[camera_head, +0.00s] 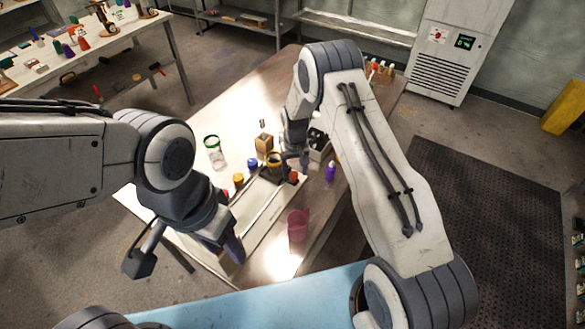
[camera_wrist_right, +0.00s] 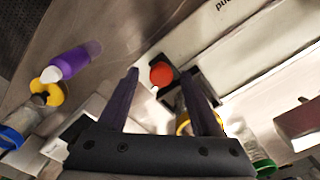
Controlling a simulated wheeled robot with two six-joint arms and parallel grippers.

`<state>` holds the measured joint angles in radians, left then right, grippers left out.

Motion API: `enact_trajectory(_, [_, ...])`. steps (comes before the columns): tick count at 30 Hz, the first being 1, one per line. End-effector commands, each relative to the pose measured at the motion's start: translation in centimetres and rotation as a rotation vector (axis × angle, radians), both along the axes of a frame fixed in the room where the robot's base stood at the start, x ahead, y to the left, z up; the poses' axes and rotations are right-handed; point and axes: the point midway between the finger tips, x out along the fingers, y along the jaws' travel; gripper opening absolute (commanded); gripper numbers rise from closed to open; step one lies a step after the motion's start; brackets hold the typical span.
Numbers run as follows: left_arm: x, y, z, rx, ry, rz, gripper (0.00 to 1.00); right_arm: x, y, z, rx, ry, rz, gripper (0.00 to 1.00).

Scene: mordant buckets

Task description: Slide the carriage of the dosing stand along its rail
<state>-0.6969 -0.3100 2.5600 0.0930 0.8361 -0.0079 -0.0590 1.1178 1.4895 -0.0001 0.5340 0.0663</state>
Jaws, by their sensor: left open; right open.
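The dosing stand shows as a long pale bar (camera_wrist_right: 215,38) with partly visible lettering in the right wrist view. A red round knob (camera_wrist_right: 161,74) sits on a dark part at its end; I take this as the carriage, though the rail is hard to make out. The knob also shows in the head view (camera_head: 294,176). My right gripper (camera_wrist_right: 165,77) is open, its fingers on either side of the knob in the picture; contact cannot be seen. In the head view, its arm partly hides the gripper (camera_head: 294,160). My left gripper (camera_head: 232,248) is open and empty over the table's near left edge.
A yellow-ringed dark pot (camera_head: 274,158), wooden block (camera_head: 264,143) and green-rimmed jar (camera_head: 213,152) stand close by. A purple bottle (camera_head: 331,171) and pink cup (camera_head: 298,225) stand right of the stand.

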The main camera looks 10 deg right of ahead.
Motion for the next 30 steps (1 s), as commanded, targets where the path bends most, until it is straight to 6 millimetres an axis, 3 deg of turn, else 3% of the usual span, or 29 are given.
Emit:
enact_trajectory(8, [0.0, 0.0, 0.02, 0.0, 0.0, 0.0, 0.5, 0.04, 0.19, -0.18, 0.0, -0.001, 0.003, 0.66])
enact_trajectory(13, [0.0, 0.0, 0.02, 0.0, 0.0, 0.0, 0.5, 0.05, 0.24, -0.15, 0.0, 0.0, 0.003, 0.01])
enact_trajectory(30, [0.0, 0.0, 0.03, 0.0, 0.0, 0.0, 0.5, 0.07, 0.26, -0.1, 0.0, 0.0, 0.004, 0.0])
